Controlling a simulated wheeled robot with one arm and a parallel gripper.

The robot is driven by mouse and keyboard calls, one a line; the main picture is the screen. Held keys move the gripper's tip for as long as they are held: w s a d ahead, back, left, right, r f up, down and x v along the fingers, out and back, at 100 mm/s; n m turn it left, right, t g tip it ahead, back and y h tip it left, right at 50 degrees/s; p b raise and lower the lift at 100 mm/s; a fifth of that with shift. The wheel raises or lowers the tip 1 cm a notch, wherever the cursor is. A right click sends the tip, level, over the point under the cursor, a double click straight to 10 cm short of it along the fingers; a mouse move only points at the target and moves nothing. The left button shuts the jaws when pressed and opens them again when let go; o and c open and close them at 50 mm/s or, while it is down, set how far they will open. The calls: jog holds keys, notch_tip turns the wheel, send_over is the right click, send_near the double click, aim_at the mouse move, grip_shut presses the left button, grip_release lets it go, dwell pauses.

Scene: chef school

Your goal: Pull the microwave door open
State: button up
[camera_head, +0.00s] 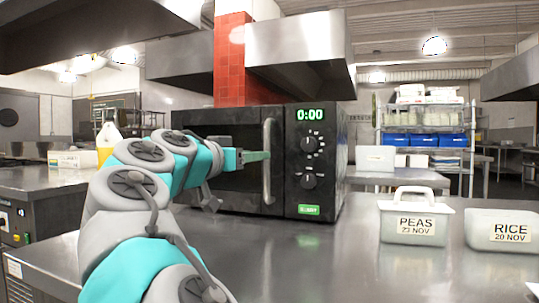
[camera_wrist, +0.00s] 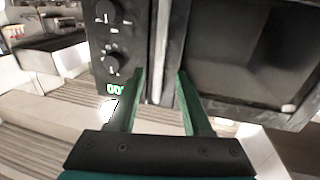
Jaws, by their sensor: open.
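The black microwave (camera_head: 318,150) stands on the steel counter, its door (camera_head: 228,190) shut. A vertical silver handle (camera_head: 267,185) runs along the door's right side, beside the control panel with knobs and a green 0:00 display. My gripper (camera_head: 264,156) reaches in from the left at the handle's mid height. In the wrist view, my open gripper (camera_wrist: 160,74) has one green finger on each side of the handle (camera_wrist: 162,45). The handle lies between the fingertips, with gaps visible on both sides. The control panel (camera_wrist: 112,40) is on the left there. My arm hides part of the door.
A PEAS container (camera_head: 413,213) and a RICE container (camera_head: 502,230) stand on the counter (camera_head: 320,260) to the right. The counter in front of the microwave is clear. A shelf rack (camera_head: 425,120) with blue bins stands behind. A hood (camera_head: 300,60) hangs above.

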jog(key=x, duration=0.6)
jog(key=shift+w+d+p, duration=0.15)
jog(key=shift+p, duration=0.2)
grip_shut()
dwell(1.0)
